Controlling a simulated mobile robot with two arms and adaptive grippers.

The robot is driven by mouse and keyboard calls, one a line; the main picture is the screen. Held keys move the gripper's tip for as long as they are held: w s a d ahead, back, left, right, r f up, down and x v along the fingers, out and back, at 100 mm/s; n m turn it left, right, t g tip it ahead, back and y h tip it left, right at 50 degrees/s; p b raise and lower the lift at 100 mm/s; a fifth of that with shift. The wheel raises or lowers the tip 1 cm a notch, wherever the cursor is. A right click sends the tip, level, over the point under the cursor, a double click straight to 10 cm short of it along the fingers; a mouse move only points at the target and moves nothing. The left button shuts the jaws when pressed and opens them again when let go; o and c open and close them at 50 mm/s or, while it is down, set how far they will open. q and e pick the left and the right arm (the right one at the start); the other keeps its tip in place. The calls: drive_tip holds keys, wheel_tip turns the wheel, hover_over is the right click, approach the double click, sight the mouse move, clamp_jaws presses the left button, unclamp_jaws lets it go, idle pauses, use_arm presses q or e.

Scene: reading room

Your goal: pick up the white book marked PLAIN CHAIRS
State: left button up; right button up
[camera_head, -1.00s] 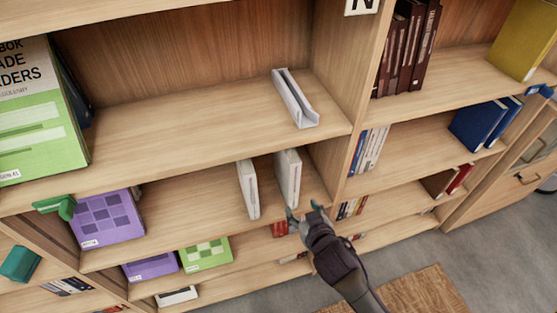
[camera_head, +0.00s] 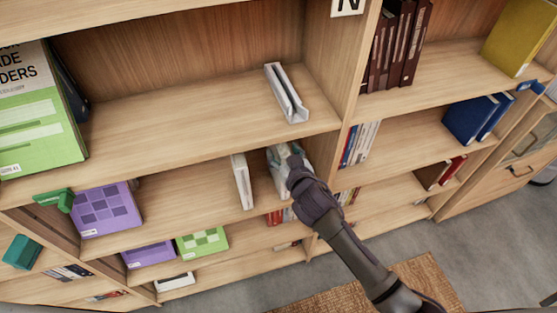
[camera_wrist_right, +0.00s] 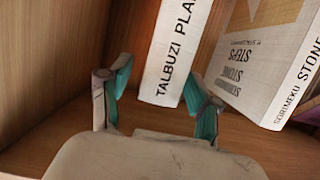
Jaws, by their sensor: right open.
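The white book (camera_head: 279,181) stands upright on the middle shelf near the upright divider. In the right wrist view its white spine (camera_wrist_right: 172,55) reads "TALBUZI PLA", with the rest cut off by the frame. My right gripper (camera_head: 289,158) is at this book and partly covers it in the head view. In the wrist view the open teal-lined fingers (camera_wrist_right: 163,88) are on either side of the spine's lower end. I cannot tell whether they touch it. My left gripper is not in view.
A second white book (camera_head: 242,182), marked SORIMEKU STONE STEPS (camera_wrist_right: 265,70), stands just left of it in the head view. A white holder (camera_head: 286,93) sits on the shelf above. A purple book (camera_head: 106,209) stands at the left. The shelf between is bare.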

sight(279, 145)
drive_tip(key=x, duration=0.4)
drive_tip(key=shift+w, duration=0.15)
drive_tip(key=shift+c, duration=0.3)
clamp_jaws()
drive_tip(key=shift+r, duration=0.15)
